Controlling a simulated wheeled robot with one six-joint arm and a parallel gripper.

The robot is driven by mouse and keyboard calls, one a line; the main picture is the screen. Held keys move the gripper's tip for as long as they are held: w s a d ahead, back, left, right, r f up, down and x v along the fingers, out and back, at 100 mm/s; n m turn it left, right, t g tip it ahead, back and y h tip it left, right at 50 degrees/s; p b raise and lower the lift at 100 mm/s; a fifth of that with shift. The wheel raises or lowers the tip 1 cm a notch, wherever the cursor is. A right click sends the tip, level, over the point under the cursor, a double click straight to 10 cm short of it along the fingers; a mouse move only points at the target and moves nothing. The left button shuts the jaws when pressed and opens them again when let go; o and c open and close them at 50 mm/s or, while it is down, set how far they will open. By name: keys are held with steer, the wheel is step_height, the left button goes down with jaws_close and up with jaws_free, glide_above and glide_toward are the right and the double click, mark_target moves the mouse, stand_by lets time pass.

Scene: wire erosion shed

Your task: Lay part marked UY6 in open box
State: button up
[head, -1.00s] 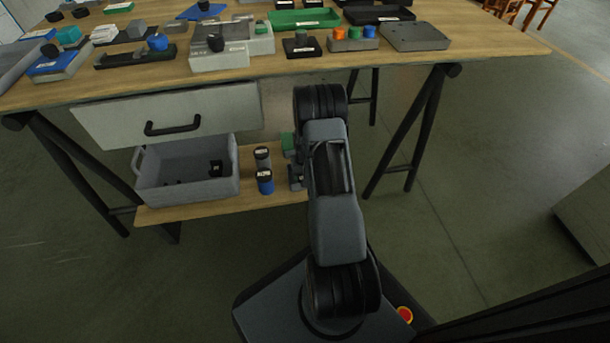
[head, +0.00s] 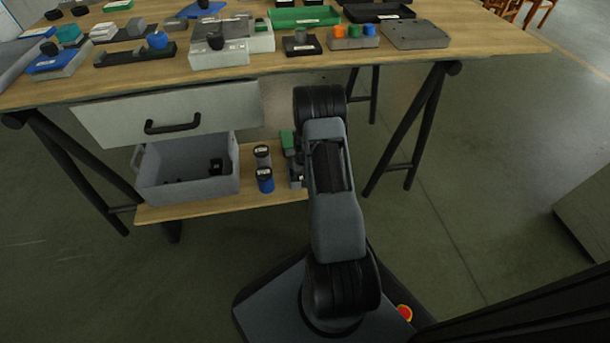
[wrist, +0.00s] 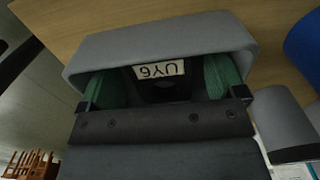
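In the wrist view, the part marked UY6 (wrist: 160,71) shows as a dark piece with an upside-down white label, with a thick grey rim round its far side. My gripper (wrist: 162,88) has a green pad on each side of the dark piece. The frame does not show clearly whether the pads press on it. In the head view my arm hides most of the gripper, beside the lower shelf's right part. An open grey box (head: 187,190) with a handle stands on that shelf, left of my arm, with small black pieces inside.
A blue cylinder (head: 265,182) and a grey cylinder (head: 262,152) stand on the shelf (head: 225,208) between box and arm. A pale drawer (head: 170,112) with a black handle is above the box. The table top (head: 350,72) carries many trays and blocks.

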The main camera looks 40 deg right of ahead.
step_height(320, 180, up, 12)
steer(key=p, duration=0.6)
steer(key=shift+s, duration=0.15)
